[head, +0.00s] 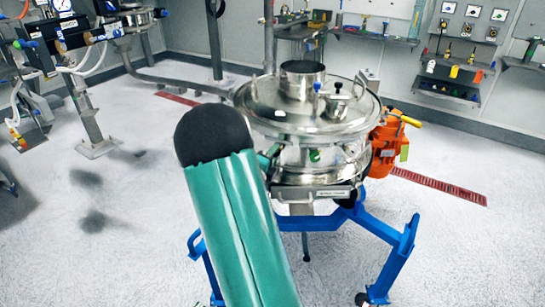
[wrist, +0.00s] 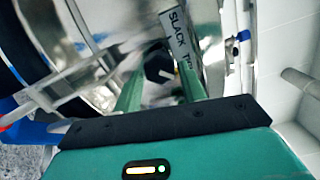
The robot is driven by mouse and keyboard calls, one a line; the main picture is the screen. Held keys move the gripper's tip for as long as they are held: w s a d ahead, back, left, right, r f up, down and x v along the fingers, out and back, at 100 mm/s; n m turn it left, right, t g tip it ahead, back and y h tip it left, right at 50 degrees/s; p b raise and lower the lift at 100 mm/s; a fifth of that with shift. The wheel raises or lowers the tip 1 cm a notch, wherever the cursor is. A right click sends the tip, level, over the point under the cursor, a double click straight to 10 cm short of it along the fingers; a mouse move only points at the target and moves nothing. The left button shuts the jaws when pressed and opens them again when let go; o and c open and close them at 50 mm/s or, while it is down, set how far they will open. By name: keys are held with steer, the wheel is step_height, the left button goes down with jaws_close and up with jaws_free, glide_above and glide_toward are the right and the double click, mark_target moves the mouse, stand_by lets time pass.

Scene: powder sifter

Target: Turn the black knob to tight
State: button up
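In the wrist view, the black knob (wrist: 158,68) shows dark and angular between the two green fingers of my gripper (wrist: 160,80). The fingers stand apart with visible space around the knob, so the gripper looks open. Whether either finger touches the knob is hard to tell. A pale label plate (wrist: 174,22) above the knob reads "SLACK" and the start of another word, partly cut by the right finger. In the head view, the steel powder sifter (head: 310,115) stands at the centre; my green arm covers its left front, and the knob cannot be made out.
The sifter stands on a blue frame (head: 395,245) with an orange motor (head: 387,145) at its right. Piping equipment (head: 75,40) stands at the left. Wall shelves (head: 450,80) with small parts are at the back right. The pale floor (head: 80,230) at left is open.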

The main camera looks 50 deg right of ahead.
steer(key=shift+o, duration=1)
steer(key=s+a, duration=0.2)
steer(key=a, duration=1.1)
steer(key=shift+s+a, duration=0.25)
steer(key=shift+s, duration=0.1)
